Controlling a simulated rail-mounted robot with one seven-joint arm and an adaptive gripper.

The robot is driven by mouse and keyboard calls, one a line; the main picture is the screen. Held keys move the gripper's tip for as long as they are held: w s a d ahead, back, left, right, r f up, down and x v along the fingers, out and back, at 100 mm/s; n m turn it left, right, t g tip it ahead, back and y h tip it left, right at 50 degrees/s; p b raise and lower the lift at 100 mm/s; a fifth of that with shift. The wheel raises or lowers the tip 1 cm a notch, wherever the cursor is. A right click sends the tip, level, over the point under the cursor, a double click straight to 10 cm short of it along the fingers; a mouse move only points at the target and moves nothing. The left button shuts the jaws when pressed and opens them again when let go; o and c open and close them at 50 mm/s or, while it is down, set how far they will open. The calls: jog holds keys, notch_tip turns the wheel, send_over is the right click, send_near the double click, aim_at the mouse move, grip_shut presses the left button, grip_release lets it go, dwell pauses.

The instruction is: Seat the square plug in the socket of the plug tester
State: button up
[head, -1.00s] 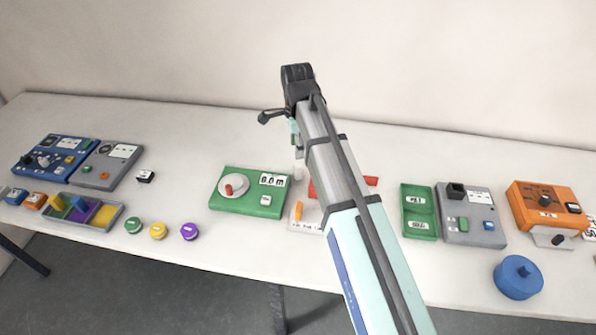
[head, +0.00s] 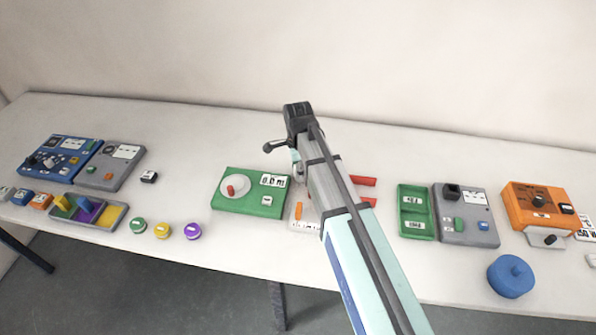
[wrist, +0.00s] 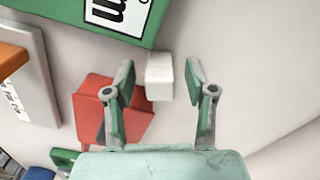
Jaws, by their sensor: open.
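My gripper (wrist: 159,72) is open in the wrist view, its two fingers on either side of a small white block (wrist: 159,84). The block lies on the table beside the green unit, with a gap to each finger; I cannot tell whether it is the square plug. In the head view my own arm hides the fingers and the block. A grey box (head: 468,228) with a black square fitting stands at the right. Another grey box (head: 104,174) with a pale label stands at the left. I cannot tell which is the plug tester.
The green unit with a display (head: 227,203) is left of my arm. Red pieces (head: 364,181) lie behind my arm and a white plate (head: 310,226) in front. A green tray (head: 416,212), orange box (head: 518,201) and blue round lid (head: 506,280) are at right. The table's back is clear.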

jog(key=shift+f, duration=0.65)
grip_shut()
jog(key=shift+r, duration=0.1)
